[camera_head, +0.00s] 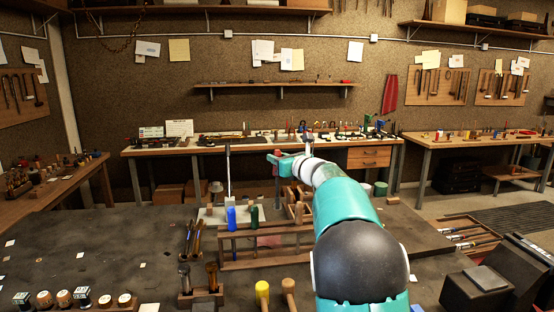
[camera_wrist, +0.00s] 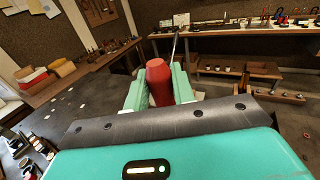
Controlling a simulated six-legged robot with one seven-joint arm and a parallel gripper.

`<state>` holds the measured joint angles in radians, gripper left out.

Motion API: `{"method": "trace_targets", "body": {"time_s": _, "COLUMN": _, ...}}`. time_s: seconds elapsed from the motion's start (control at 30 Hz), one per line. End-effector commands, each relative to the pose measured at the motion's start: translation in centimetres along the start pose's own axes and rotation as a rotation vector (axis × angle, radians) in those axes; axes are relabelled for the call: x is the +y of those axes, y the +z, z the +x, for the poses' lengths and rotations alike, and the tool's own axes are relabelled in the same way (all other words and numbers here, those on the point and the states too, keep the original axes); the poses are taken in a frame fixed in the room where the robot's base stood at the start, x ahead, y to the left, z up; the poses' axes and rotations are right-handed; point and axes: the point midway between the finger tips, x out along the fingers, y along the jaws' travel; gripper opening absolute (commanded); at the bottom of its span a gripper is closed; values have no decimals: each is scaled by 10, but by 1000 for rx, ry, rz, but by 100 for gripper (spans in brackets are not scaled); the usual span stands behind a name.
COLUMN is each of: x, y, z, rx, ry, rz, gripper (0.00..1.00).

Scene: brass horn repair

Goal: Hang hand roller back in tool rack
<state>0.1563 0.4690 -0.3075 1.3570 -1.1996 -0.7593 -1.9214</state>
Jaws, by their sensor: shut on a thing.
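My gripper (camera_head: 277,160) is held up above the workbench, left of my teal arm. In the wrist view its two teal fingers (camera_wrist: 160,90) are closed on a thick red handle (camera_wrist: 159,76), which I take to be the hand roller's. The red handle also shows in the head view (camera_head: 276,170), hanging roughly upright below the fingers. The roller's working end cannot be made out. The wooden tool rack (camera_head: 268,231) stands on the bench below and in front of the gripper. It holds a blue-handled tool (camera_head: 231,217) with a tall metal shaft and a green-handled tool (camera_head: 254,216).
A small wooden holder (camera_head: 201,297) with several tools stands left of the rack. Yellow (camera_head: 262,292) and wooden (camera_head: 289,290) handles rise at the front. A dark block (camera_head: 492,284) sits at the right. The bench's left middle is mostly clear.

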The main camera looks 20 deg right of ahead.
Motion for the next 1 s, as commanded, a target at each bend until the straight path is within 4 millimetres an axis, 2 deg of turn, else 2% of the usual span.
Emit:
{"method": "trace_targets", "body": {"time_s": 0.6, "x": 2, "y": -45, "z": 2, "rx": 0, "ry": 2, "rz": 0, "gripper": 0}}
{"method": "trace_targets", "body": {"time_s": 1.0, "x": 3, "y": -47, "z": 2, "rx": -1, "ry": 1, "rz": 0, "gripper": 0}}
